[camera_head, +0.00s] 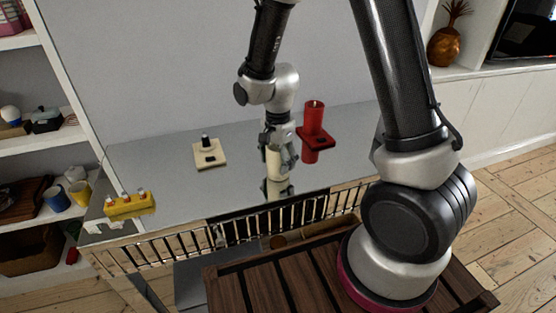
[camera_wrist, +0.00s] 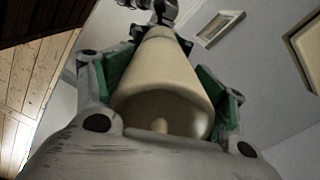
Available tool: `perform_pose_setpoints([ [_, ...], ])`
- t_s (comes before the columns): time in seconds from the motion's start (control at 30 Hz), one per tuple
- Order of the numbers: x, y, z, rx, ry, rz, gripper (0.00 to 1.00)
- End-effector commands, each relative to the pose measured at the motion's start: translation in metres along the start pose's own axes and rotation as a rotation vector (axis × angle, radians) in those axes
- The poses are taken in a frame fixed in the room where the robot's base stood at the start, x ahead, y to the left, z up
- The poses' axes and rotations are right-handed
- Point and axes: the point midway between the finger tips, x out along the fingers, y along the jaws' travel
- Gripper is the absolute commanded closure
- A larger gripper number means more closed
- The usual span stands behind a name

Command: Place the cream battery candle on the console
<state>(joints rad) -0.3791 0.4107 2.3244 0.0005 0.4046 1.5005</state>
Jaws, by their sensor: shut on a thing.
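The cream battery candle (camera_head: 273,161) is upright between the fingers of my gripper (camera_head: 280,157), over the glossy grey console top (camera_head: 235,185). My gripper is shut on it. In the wrist view the candle (camera_wrist: 163,75) lies between the green-padded fingers, with a hollow, cup-like end facing the camera. A reflection shows just below the candle in the console top. I cannot tell whether the candle touches the surface. Part of the candle is hidden by the fingers in the head view.
A red candle (camera_head: 314,116) with a red square piece stands close to the right of my gripper. A cream square piece (camera_head: 210,155) lies to the left. A yellow block (camera_head: 130,206) is at the far left. Console top between these is clear. Shelves (camera_head: 40,145) stand left.

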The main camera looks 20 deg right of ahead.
Motion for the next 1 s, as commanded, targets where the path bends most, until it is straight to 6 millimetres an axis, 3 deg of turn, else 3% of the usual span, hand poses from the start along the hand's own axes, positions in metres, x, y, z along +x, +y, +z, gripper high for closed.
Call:
perform_pose_setpoints([
  [0.27,0.001,0.0,0.0,0.0,0.0,0.0,0.6],
  [0.3,0.002,0.0,0.0,0.0,0.0,0.0,0.3],
  [0.43,0.002,0.0,0.0,0.0,0.0,0.0,0.06],
  [0.83,-0.001,0.0,0.0,0.0,0.0,-0.001,0.06],
  [1.0,-0.023,-0.001,0.0,0.0,0.0,-0.005,0.06],
])
